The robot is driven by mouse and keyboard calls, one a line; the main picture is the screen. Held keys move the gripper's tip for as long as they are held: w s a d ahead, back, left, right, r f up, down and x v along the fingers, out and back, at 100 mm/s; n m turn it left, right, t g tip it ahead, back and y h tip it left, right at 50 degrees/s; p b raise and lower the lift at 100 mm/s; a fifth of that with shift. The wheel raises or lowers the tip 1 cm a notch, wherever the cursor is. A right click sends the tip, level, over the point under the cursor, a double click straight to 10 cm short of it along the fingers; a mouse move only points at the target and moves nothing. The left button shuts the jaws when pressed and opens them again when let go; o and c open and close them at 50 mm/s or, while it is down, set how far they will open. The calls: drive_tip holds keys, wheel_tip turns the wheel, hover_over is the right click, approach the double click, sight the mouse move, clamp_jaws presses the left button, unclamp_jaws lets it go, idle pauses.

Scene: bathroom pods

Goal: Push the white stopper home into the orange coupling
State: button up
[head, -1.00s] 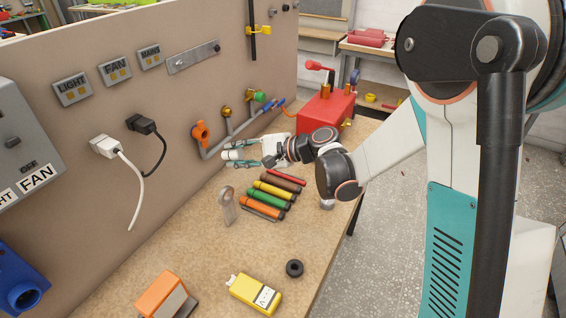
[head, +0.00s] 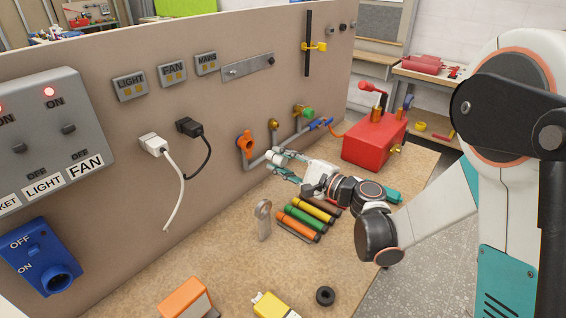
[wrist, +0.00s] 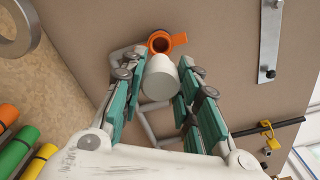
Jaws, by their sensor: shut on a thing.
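The stopper is small there.
The grey pipe (head: 258,162) runs right from the coupling past a brass fitting and a green-handled valve (head: 306,112). Several coloured tubes (head: 300,222) and a grey ringed piece (head: 263,220) lie or stand below my gripper. A red box (head: 374,140) stands at right.

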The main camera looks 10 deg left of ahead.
drive_tip(key=shift+x, duration=2.9)
drive_tip(key=shift+b+x, duration=0.75)
drive_tip(key=shift+x, duration=0.95)
drive_tip(key=o, duration=1.1)
drive_tip(key=shift+c, duration=0.2)
drive_tip(key=shift+d, duration=0.1)
drive_tip(key=v, duration=1.1)
drive_tip(key=shift+s+d, duration=0.25)
drive_tip(key=shift+d, duration=0.05)
